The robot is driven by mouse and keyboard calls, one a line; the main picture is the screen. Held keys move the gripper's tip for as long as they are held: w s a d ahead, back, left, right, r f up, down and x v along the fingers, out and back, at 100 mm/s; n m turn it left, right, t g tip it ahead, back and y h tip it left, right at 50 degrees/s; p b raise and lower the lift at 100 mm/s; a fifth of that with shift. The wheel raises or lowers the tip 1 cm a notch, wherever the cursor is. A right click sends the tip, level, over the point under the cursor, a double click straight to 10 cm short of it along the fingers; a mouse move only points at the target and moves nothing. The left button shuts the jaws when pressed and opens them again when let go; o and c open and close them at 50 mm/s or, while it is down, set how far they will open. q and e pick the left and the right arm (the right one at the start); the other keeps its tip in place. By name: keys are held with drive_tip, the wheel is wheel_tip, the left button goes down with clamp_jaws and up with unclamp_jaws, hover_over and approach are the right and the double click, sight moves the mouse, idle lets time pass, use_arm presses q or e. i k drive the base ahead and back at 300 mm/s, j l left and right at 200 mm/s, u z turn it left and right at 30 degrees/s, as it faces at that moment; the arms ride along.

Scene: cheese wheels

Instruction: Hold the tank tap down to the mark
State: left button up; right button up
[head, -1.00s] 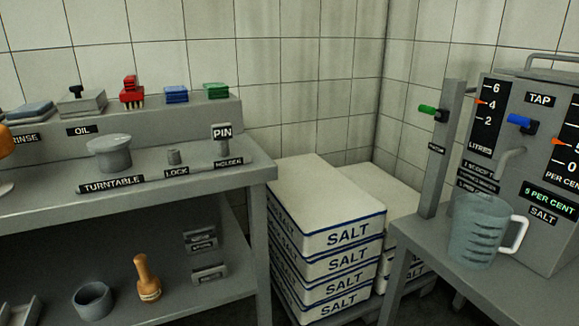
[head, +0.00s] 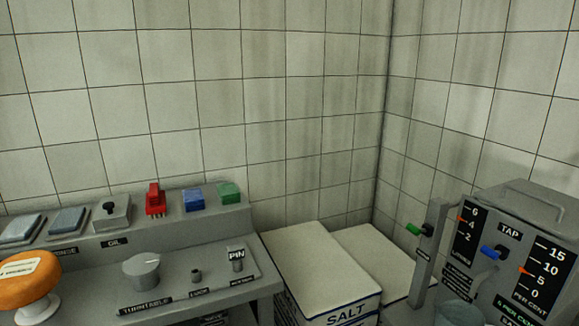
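The grey tank (head: 525,225) stands at the right with a TAP label. Its blue tap lever (head: 494,252) sticks out below that label. A litres scale (head: 466,236) marked 2, 4 and 6 has an orange pointer near its upper part. A per cent scale (head: 541,275) has an orange pointer between 5 and 10. A grey-blue jug (head: 457,313) stands under the tap, with only its top in view. Neither of my grippers is in view.
A post with a green handle (head: 414,230) stands left of the tank. The left bench holds an orange cheese wheel (head: 28,278), a turntable knob (head: 141,270) and a red brush (head: 155,199).

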sight(493, 252)
drive_tip(key=z, duration=1.45)
